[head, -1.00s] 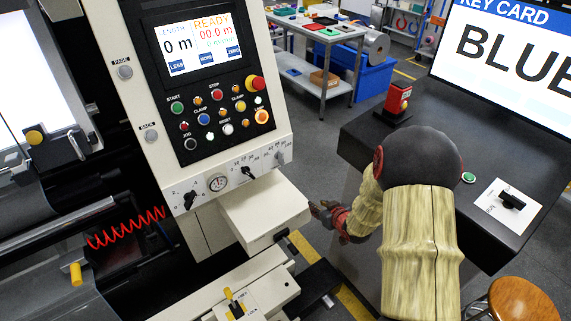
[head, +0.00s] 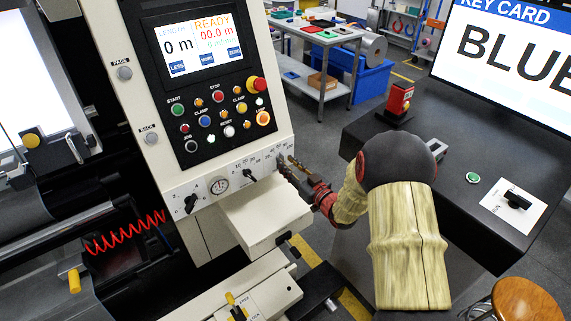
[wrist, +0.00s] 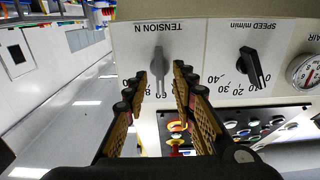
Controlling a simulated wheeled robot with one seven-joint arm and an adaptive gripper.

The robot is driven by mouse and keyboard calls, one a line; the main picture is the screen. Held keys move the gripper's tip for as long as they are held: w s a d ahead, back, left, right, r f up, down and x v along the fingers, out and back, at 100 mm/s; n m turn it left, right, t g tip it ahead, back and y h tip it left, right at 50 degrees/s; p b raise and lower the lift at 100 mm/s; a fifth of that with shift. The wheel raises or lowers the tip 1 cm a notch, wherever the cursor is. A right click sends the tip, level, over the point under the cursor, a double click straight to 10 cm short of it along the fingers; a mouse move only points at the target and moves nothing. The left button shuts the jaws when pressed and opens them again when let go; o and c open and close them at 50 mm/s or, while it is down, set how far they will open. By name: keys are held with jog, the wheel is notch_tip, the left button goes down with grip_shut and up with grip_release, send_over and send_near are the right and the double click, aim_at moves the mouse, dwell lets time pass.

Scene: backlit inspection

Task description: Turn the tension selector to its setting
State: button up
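The tension selector (wrist: 158,67) is a grey bar knob on the pale panel, under the upside-down label TENSION N in the wrist view. Its bar lies nearly upright in that picture, with its lower end near the scale numbers, partly blocked by my fingers. My gripper (wrist: 160,80) is open, one finger at each side of the knob and nothing held. Whether the fingertips touch the panel or knob I cannot tell. In the head view my gripper (head: 287,167) is at the right end of the machine's dial strip, largely hiding the selector.
The black speed knob (wrist: 254,68) and the round air gauge (wrist: 305,71) sit beside the selector. A pale box-shaped ledge (head: 265,218) juts out below the dial strip. A dark desk (head: 440,150) with a KEY CARD screen (head: 515,55) reading BLUE stands at right.

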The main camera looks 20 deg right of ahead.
jog(key=shift+w+a, duration=0.15)
jog(key=shift+w, duration=0.6)
jog(key=c, duration=0.3)
jog(key=c, duration=0.4)
grip_shut()
